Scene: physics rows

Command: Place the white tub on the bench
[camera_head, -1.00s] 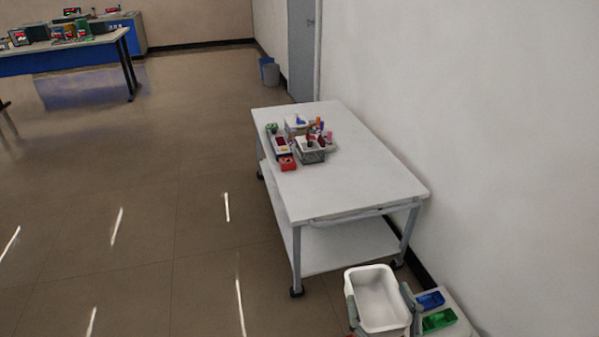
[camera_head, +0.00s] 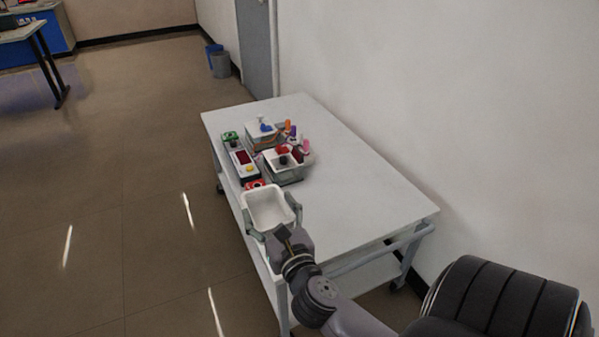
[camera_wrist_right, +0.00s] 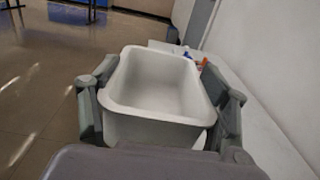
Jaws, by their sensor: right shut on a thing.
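The white tub (camera_head: 268,207) is in the grip of my right gripper (camera_head: 272,226), one finger on each side of it. It is upright and looks empty in the right wrist view (camera_wrist_right: 160,85), where my right gripper's fingers (camera_wrist_right: 160,105) press its two sides. In the head view it appears over the near left part of the white bench (camera_head: 350,190). I cannot tell whether its base touches the top. My left gripper is not in view.
On the bench's left side are a device with a red display (camera_head: 242,160), a container with red-topped things (camera_head: 284,168), another container (camera_head: 262,136) and several small bottles (camera_head: 291,132). The right and near parts of the top are clear. A wall stands close on the right.

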